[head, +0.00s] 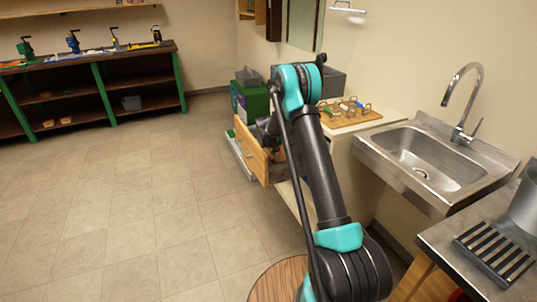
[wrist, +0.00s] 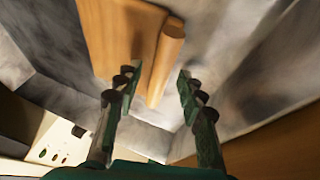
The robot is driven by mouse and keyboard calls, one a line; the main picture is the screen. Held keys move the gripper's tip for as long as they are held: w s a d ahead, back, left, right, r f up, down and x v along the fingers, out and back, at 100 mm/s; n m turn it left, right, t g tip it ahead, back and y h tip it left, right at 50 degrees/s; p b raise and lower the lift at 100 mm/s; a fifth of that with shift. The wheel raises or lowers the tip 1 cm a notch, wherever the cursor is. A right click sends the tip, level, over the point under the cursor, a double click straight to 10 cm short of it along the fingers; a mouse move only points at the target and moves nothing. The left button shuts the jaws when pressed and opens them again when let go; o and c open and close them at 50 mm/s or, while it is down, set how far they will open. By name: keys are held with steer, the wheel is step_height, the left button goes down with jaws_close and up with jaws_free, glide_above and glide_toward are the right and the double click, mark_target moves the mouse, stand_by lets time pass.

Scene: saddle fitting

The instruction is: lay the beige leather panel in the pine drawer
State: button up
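The pine drawer (head: 250,153) stands pulled out of the counter in the head view. My arm reaches down to it, and my gripper is largely hidden there behind the arm. In the wrist view a tan panel with a thick rounded edge (wrist: 122,38), which looks like the beige leather panel, lies against grey surfaces. My gripper (wrist: 155,78) is open, its two fingers apart. The panel's rounded edge reaches between the fingertips, with a visible gap to the right finger. I cannot tell whether the left finger touches it. The panel is not discernible in the head view.
A wooden board with tools (head: 347,113) lies on the counter beside the sink (head: 425,160). A green box (head: 251,100) stands behind the drawer. A round wooden top (head: 280,280) is at the front. The tiled floor at left is clear.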

steer(key=v, duration=1.1)
steer(key=s+d+r+m, duration=0.1)
steer(key=s+d+r, duration=0.1)
steer(key=s+r, duration=0.35)
steer(key=s+d+r, duration=0.2)
steer(key=s+d, duration=0.1)
steer(key=s, duration=0.5)
steer(key=s+d+f+m, duration=0.1)
steer(key=s+d, duration=0.1)
steer(key=s, duration=1.6)
steer(key=s+d+f+m+g+y, duration=0.1)
steer(key=s+d+m, duration=0.1)
steer(key=s, duration=1.6)
steer(key=shift+d+f, duration=0.2)
steer(key=shift+f, duration=0.2)
